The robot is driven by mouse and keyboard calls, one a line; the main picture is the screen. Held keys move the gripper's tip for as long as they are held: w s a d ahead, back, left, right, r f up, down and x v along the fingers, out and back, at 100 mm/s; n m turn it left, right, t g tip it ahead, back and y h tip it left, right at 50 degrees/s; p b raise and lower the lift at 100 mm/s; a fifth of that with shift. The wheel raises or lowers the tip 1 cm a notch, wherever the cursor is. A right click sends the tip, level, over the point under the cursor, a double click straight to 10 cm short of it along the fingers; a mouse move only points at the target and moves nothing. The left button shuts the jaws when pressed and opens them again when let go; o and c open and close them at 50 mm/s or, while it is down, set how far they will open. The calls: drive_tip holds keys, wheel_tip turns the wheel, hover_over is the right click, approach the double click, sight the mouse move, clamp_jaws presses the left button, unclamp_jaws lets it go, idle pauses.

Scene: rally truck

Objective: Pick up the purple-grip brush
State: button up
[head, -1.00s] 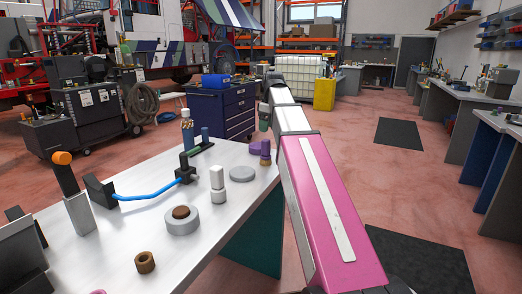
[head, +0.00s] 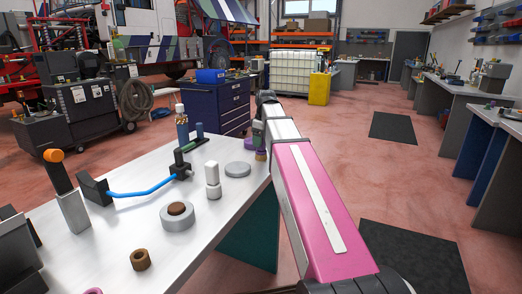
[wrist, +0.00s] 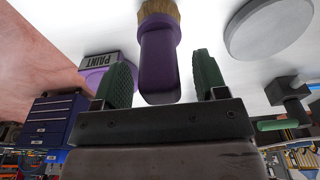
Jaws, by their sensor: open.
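The purple-grip brush (wrist: 158,60) stands on its tan bristles on the grey-white table (head: 120,255), grip pointing up. In the head view its bristles (head: 260,156) show near the table's far right corner, while my arm and gripper (head: 258,133) hide most of the grip. In the wrist view, which is upside down, my gripper (wrist: 161,62) is open. Its green finger pads lie on either side of the purple grip, with a visible gap on each side. The grip's end is close to the gripper's body.
A purple item labelled PAINT (wrist: 100,62) lies beside the brush. A grey disc (head: 238,169) is on its other side. A blue drawer cabinet (head: 217,105) stands behind the table.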

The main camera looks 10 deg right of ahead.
drive_tip(key=shift+f, duration=0.65)
drive_tip(key=c, duration=1)
drive_tip(key=shift+r, duration=0.15)
drive_tip(key=shift+r, duration=0.65)
wheel_tip(320, 180, up, 3)
drive_tip(key=shift+f, duration=0.2)
drive_tip(key=a+r, duration=0.2)
drive_tip(key=a, duration=0.2)
drive_tip(key=s+a+r, duration=0.1)
drive_tip(key=a+r, duration=0.1)
drive_tip(key=a, duration=0.1)
drive_tip(key=s+a+r, duration=0.1)
drive_tip(key=a+r, duration=0.2)
drive_tip(key=a, duration=0.1)
drive_tip(key=shift+a, duration=0.3)
